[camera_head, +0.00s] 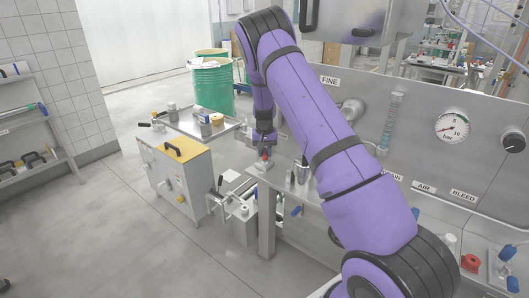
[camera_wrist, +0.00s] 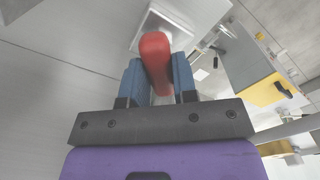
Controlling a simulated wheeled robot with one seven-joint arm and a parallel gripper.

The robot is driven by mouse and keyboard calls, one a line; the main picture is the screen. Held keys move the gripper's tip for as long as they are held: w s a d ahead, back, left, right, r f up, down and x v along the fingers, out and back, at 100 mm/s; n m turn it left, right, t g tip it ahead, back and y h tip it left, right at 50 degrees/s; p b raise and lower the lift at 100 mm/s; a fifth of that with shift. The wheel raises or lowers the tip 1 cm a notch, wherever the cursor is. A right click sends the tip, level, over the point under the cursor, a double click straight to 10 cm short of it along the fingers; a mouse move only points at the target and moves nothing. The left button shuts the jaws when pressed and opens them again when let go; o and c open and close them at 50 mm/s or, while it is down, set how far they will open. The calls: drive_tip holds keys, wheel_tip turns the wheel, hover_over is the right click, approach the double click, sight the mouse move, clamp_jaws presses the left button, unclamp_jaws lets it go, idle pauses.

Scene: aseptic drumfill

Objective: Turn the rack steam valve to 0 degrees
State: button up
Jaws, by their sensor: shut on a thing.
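A red handle (camera_wrist: 156,50) is between the two blue-grey fingers of my gripper (camera_wrist: 158,72) in the wrist view. The fingers are shut on it, and its rounded end points away from the palm. In the head view my gripper (camera_head: 264,150) reaches down at the near bench's left corner, with a small bit of the red handle (camera_head: 263,161) just below it. No steam label is readable, and the valve body and handle angle are mostly hidden.
A yellow-topped cabinet (camera_head: 174,168) stands to the left, with a tray table (camera_head: 192,128) and green drums (camera_head: 213,88) behind. A steel panel with a pressure gauge (camera_head: 452,127) is on the right. A metal canister (camera_head: 301,172) stands near my gripper.

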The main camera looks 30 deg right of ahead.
sight(264, 151)
drive_tip(key=m, duration=0.4)
drive_tip(key=shift+m, duration=2.1)
drive_tip(key=o, duration=0.9)
drive_tip(key=shift+r, duration=0.15)
wheel_tip(264, 151, up, 11)
drive_tip(key=shift+f, duration=0.2)
